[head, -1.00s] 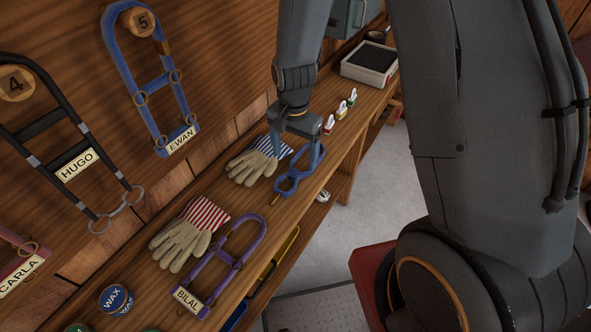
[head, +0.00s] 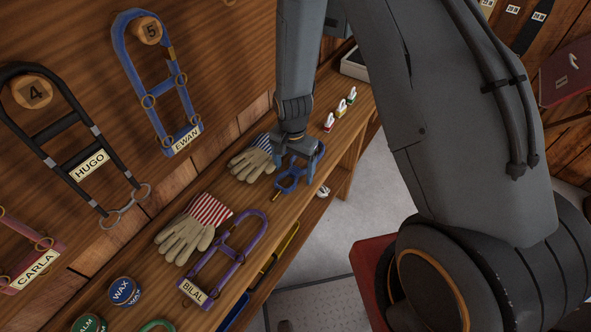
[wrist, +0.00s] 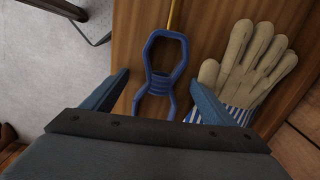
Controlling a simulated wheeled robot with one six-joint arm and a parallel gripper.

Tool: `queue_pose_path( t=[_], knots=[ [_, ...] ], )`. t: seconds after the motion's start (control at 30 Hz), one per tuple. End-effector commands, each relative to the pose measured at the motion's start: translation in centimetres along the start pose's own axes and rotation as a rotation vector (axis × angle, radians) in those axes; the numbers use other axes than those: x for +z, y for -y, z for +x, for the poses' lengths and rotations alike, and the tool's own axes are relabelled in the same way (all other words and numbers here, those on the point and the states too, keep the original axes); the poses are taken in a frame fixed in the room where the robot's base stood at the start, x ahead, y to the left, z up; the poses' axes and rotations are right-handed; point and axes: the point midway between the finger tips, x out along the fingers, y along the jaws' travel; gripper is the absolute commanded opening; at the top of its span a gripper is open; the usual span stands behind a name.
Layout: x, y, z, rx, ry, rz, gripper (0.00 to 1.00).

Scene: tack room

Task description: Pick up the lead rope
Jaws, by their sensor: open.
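The lead rope (head: 290,181) is a blue looped bundle with a narrow middle and a thin tan end, lying on the wooden shelf. In the wrist view the blue rope (wrist: 158,72) lies between my fingers, its near part hidden by the gripper body. My gripper (head: 296,160) is open above the rope, pointing down. In the wrist view its two fingertips (wrist: 160,84) stand apart on either side of the rope. I cannot tell how high they are above the shelf.
Gloves with blue-striped cuffs (head: 250,163) lie close beside the rope; red-striped gloves (head: 187,237) and a purple halter (head: 229,256) lie nearer. Halters hang on the wall. The shelf edge is close on the right.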

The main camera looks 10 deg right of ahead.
Motion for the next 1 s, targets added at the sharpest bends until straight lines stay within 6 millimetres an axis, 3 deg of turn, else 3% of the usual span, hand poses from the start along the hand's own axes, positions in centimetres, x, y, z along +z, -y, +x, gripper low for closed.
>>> queue_pose_path(
  t=[0.17,0.5,0.77,1.0],
  knots=[
    [0.0,0.0,0.0,0.0,0.0,0.0,0.76],
    [0.0,0.0,-0.1,0.0,0.0,0.0,0.21],
    [0.0,0.0,-0.2,-0.001,0.0,0.0,0.21],
    [-0.1,0.1,-1.8,-0.003,-0.002,0.0,0.21]
  ],
)
